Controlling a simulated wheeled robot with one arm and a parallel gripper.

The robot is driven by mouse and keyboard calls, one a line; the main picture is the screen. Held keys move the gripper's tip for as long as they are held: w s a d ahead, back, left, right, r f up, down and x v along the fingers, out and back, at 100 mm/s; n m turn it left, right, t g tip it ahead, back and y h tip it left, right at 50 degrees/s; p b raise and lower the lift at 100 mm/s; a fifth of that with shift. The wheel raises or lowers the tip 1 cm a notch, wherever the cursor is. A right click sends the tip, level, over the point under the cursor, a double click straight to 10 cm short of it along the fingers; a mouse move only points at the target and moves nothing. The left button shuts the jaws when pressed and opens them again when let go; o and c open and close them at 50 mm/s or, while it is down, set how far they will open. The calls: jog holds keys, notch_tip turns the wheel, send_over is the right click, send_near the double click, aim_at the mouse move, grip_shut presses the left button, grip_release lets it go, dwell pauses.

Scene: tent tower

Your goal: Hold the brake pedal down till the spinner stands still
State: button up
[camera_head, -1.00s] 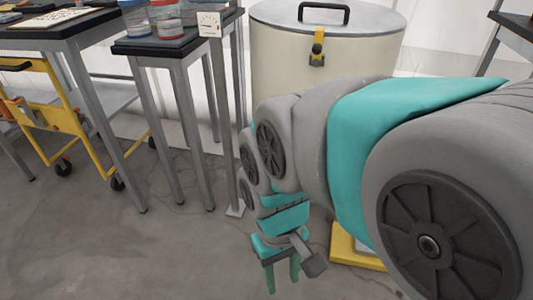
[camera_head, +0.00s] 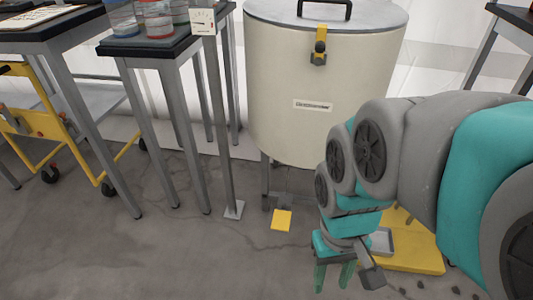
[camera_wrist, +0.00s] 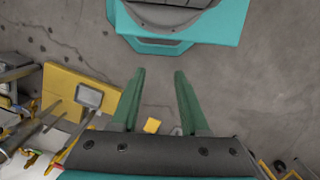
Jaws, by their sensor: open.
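The spinner (camera_head: 325,90) is a cream drum with a grey lid, a black handle and a yellow clasp; whether it turns inside cannot be seen. A small yellow pedal (camera_head: 281,220) sits low in front of the drum, near the floor. It also shows in the wrist view (camera_wrist: 152,125), small, between the fingers near their bases. My gripper (camera_head: 333,275) has green fingers pointing down, to the right of and nearer than the pedal, not touching it. In the wrist view its two fingers (camera_wrist: 159,75) are apart with nothing between the tips.
A yellow base with a grey plate (camera_head: 380,241) stands right of the pedal, partly hidden by my arm. A dial (camera_head: 203,21) on a thin post (camera_head: 222,120) stands left of the drum. Tables and a yellow cart (camera_head: 70,140) are farther left. The floor left of my gripper is clear.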

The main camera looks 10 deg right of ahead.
jog(key=shift+w, duration=0.2)
jog(key=shift+c, duration=1.4)
jog(key=w+n, duration=0.1)
jog(key=w, duration=0.2)
jog(key=w+f+n+b, duration=0.1)
jog(key=w+n, duration=0.1)
jog(key=w, duration=0.1)
jog(key=w+a+f+n, duration=0.1)
jog(key=w, duration=0.2)
jog(key=shift+w+b, duration=0.3)
jog(key=shift+b, duration=0.05)
grip_shut()
jog(key=w+f+n+t+b, duration=0.1)
jog(key=w+f+n, duration=0.4)
jog(key=w+f, duration=0.6)
jog(key=w+f+n+b, duration=0.3)
jog(key=w+f+n, duration=0.2)
jog(key=w+f, duration=0.6)
jog(key=w, duration=0.7)
jog(key=shift+w+d+f+t+b, duration=0.15)
jog(key=shift+w+d+t+b, duration=0.15)
jog(key=shift+t, duration=0.1)
